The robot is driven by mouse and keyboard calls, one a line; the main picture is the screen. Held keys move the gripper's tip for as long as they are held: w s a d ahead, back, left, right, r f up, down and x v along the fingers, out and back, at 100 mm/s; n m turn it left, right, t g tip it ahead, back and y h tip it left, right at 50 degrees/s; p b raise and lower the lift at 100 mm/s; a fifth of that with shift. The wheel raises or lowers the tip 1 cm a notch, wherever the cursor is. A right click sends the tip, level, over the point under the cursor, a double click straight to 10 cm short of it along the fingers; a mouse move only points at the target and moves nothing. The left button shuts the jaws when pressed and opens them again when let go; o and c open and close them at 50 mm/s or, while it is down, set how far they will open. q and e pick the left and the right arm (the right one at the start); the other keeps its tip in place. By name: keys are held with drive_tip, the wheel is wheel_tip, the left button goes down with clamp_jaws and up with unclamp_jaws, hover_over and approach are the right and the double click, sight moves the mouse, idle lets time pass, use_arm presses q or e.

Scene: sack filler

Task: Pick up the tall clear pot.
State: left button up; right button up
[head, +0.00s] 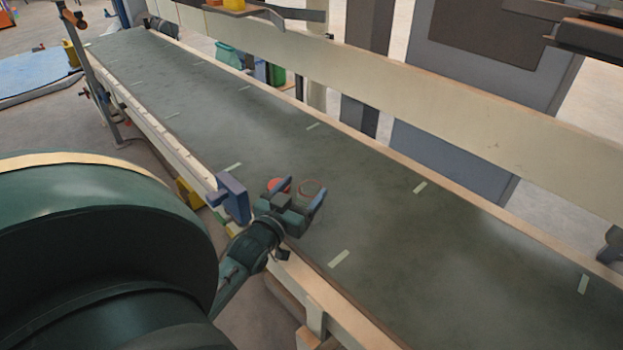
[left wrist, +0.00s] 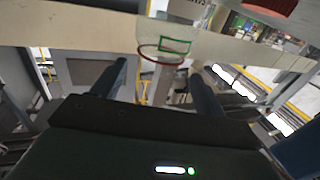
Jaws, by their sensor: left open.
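The clear pot (head: 312,188) stands on the dark belt and shows mainly as a thin brownish rim. In the left wrist view the see-through pot (left wrist: 164,51) appears as a dark red ring with a green outline, in line with the gap between my fingers. My left gripper (head: 293,196) is open and close to the pot at the near side of the belt. Its two blue fingers (left wrist: 160,88) show nothing gripped. I cannot tell exactly how far the pot is from the fingertips. My right gripper is not in view.
A red round thing (head: 279,184) is just left of the pot, partly behind my gripper. A blue block-like part (head: 232,198) stands at the near edge. The long belt (head: 400,240) has pale marks, wooden edges and a cream rail (head: 450,105) behind. Much of it is clear.

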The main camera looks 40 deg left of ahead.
sight(315, 178)
use_arm(q)
drive_tip(key=x, duration=0.1)
drive_tip(key=b+x, duration=0.1)
drive_tip(key=x, duration=0.1)
drive_tip(key=b+x, duration=0.1)
drive_tip(key=x, duration=0.1)
drive_tip(key=shift+d+f, duration=0.15)
drive_tip(key=shift+f, duration=0.15)
drive_tip(key=shift+w+r, duration=0.1)
drive_tip(key=shift+w, duration=0.2)
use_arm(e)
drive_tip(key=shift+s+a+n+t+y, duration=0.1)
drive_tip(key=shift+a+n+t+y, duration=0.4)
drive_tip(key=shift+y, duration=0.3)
use_arm(q)
drive_tip(key=shift+c, duration=0.2)
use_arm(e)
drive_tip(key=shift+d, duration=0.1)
use_arm(q)
drive_tip(key=c, duration=1.3)
